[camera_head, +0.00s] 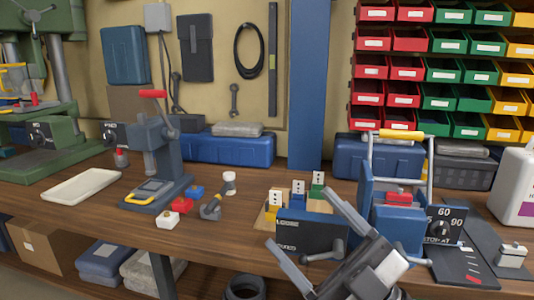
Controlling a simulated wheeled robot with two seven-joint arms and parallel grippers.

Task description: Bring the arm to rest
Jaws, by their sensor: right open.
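My right gripper (302,219) comes in from the bottom of the head view, right of the middle. Its two grey fingers are spread wide and point up and left, with nothing held between them. It overlaps the front of a dark box (312,228) on the wooden bench. Part of the bench and of the machine behind is hidden by my gripper and wrist. My left gripper is not in view.
The bench (110,212) holds a press with a red lever (153,94), a white tray (82,186), small coloured blocks (168,218), upright socket-like pieces (298,190) and a blue machine with a dial (445,225). Coloured bins (408,67) hang behind. Bench space front left is clear.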

